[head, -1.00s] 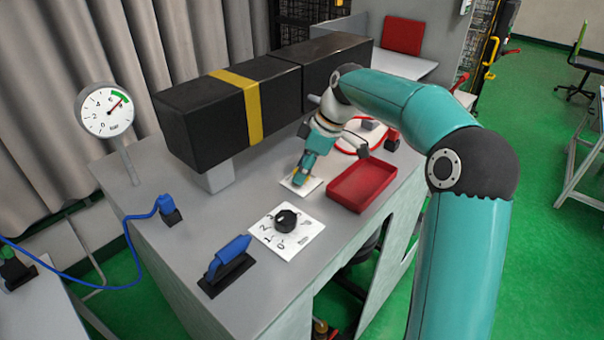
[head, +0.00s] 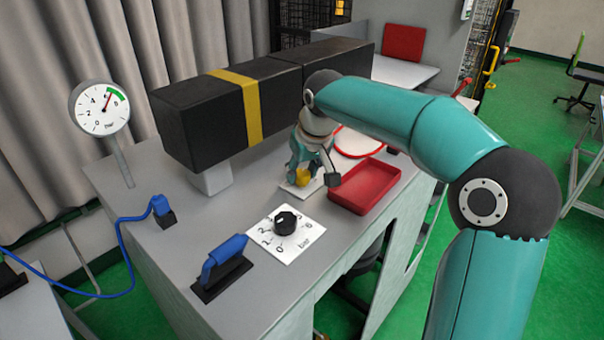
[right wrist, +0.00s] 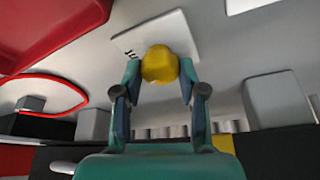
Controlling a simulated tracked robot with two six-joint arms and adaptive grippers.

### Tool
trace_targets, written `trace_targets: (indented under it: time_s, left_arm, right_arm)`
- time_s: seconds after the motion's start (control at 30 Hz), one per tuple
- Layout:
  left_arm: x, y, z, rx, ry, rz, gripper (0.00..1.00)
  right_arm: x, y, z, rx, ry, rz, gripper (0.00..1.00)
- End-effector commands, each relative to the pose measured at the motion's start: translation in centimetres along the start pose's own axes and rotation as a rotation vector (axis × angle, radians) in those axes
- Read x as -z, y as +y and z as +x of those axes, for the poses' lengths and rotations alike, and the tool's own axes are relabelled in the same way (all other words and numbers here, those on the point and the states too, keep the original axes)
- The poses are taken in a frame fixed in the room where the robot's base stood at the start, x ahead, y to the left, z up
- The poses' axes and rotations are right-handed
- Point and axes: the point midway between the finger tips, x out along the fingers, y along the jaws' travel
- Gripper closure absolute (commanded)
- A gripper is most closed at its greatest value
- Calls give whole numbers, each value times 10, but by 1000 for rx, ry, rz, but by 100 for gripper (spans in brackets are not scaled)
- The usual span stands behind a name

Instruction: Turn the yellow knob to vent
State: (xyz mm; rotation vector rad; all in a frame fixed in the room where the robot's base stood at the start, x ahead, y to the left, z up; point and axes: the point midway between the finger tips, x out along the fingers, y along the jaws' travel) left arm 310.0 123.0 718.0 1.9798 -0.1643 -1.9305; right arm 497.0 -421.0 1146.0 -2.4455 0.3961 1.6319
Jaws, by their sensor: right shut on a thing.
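The yellow knob (head: 303,174) sits on a small white plate (head: 290,188) on the grey bench, between the black box and the red tray. My right gripper (head: 303,172) reaches down over it. In the right wrist view the yellow knob (right wrist: 159,65) is between the two fingers of my right gripper (right wrist: 159,78), which are shut on it. The white plate (right wrist: 178,32) shows behind it with small dark marks, too small to read. My left gripper is not in view.
A red tray (head: 365,187) is right of the knob. A long black box (head: 202,121) stands behind. A black knob (head: 286,222) on a numbered plate and a blue handle (head: 224,262) are nearer. A bar gauge (head: 101,108) stands at left, its needle near the green band.

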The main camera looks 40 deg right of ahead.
Motion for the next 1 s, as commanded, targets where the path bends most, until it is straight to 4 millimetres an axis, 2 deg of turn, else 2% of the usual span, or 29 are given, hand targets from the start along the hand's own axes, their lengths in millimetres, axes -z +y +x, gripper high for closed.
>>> trace_targets:
  time_s: [0.2,0.5,1.0]
  left_arm:
    - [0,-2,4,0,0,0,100]
    - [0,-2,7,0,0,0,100]
    - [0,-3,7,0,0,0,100]
  right_arm:
    - [-1,-2,1,-69,-3,166,94]
    - [-1,-2,2,-132,-6,317,94]
    - [-1,-2,1,-150,-7,368,94]
